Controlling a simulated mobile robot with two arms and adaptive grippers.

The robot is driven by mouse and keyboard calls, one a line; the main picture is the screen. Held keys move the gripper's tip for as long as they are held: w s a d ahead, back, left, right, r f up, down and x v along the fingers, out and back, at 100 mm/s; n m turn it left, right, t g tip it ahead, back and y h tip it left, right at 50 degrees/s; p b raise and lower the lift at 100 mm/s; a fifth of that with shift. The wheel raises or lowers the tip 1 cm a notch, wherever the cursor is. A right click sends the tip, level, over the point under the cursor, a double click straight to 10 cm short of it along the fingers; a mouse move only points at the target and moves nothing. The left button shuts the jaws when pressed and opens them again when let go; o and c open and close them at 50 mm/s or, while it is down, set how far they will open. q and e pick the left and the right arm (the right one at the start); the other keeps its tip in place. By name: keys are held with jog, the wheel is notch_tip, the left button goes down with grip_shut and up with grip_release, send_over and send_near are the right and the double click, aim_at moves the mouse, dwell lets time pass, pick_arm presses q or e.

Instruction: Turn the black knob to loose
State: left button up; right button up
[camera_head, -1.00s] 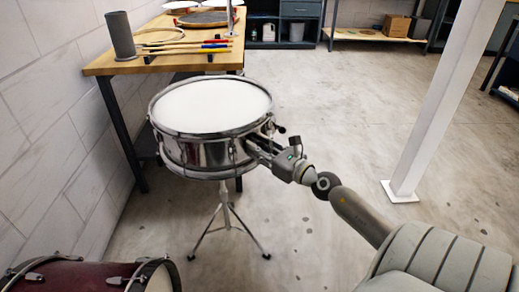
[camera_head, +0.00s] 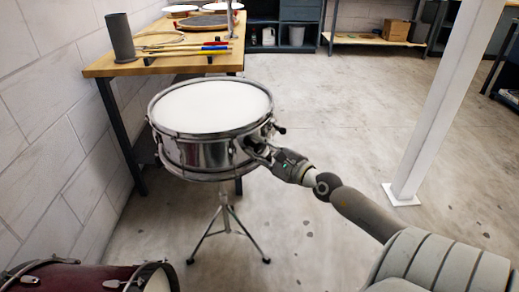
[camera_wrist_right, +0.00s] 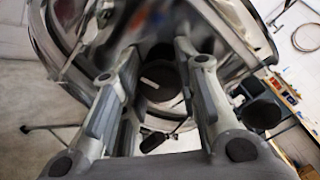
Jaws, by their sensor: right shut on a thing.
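The snare drum (camera_head: 208,108) with a white head and chrome shell stands on a tripod stand. My right gripper (camera_head: 257,148) reaches its right side from the lower right, at the fittings on the shell. In the right wrist view the black knob (camera_wrist_right: 160,84), round with a short white mark on its face, sits between the two fingers of the gripper (camera_wrist_right: 157,82), which is shut on it. In the head view the knob is hidden by the gripper. My left gripper is out of view.
A wooden bench (camera_head: 110,68) with sticks and a dark grey cylinder (camera_head: 119,37) stands behind the drum. A dark red drum (camera_head: 75,278) lies at the lower left. A white post (camera_head: 440,110) stands at the right. Floor between is clear.

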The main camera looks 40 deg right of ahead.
aim_at(261, 150)
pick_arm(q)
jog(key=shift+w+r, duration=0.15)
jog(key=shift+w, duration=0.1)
pick_arm(e)
jog(key=shift+f+n, duration=0.15)
jog(key=shift+n, duration=0.35)
jog(key=o, duration=1)
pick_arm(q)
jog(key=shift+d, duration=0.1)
pick_arm(e)
jog(key=shift+o, duration=0.2)
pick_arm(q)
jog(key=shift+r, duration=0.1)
pick_arm(e)
jog(key=shift+s, duration=0.15)
jog(key=shift+s+d, duration=0.15)
jog(key=shift+s, duration=1.45)
jog(key=shift+s+d, duration=0.15)
jog(key=shift+s, duration=1.4)
jog(key=shift+s+d, duration=0.15)
jog(key=shift+s, duration=1.2)
jog(key=shift+s+d, duration=0.1)
jog(key=shift+s, duration=1.25)
